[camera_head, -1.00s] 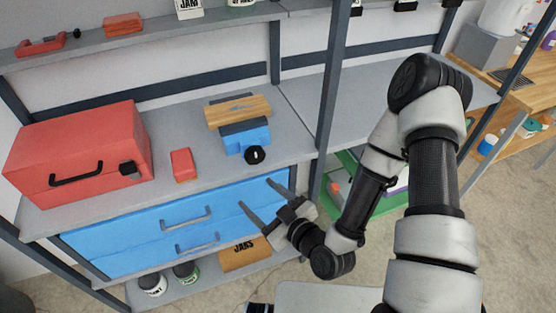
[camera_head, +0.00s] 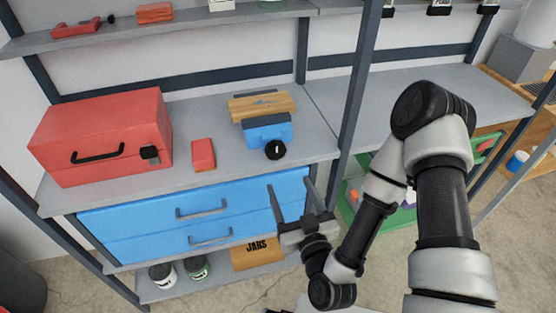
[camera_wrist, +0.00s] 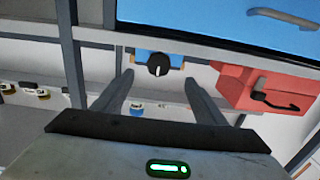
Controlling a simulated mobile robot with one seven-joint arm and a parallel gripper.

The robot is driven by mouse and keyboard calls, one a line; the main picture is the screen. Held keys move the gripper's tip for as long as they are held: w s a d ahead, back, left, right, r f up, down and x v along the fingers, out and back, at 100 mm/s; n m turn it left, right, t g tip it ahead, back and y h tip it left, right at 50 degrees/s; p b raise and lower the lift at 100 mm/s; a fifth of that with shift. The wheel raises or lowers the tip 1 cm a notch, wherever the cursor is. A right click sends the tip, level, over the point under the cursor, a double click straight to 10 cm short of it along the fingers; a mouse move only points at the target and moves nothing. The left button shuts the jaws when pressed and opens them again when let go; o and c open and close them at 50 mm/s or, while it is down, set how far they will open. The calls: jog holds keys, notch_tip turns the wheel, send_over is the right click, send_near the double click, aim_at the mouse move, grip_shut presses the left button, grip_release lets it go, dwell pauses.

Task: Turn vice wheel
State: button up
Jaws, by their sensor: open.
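In the wrist view the wheel (camera_wrist: 158,64) shows on the blue vice body (camera_wrist: 149,56), between and beyond my fingers. My gripper (camera_head: 291,188) is open and empty, in front of the blue drawers, below and a little right of the wheel. Its fingers point up toward the shelf and stand apart from the wheel. The wrist view also shows both fingers of my gripper (camera_wrist: 156,90) spread.
A red toolbox (camera_head: 100,135) and a small red box (camera_head: 203,154) stand left of the vice. Blue drawers (camera_head: 150,220) are under the shelf. A dark upright post (camera_head: 357,95) rises right of the vice. The shelf around the wheel is clear.

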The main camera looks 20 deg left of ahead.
jog(key=b, duration=1)
send_near(277, 153)
jog(key=x, duration=0.3)
jog(key=shift+x, duration=3)
jog(key=c, duration=1)
jog(key=shift+c, duration=0.2)
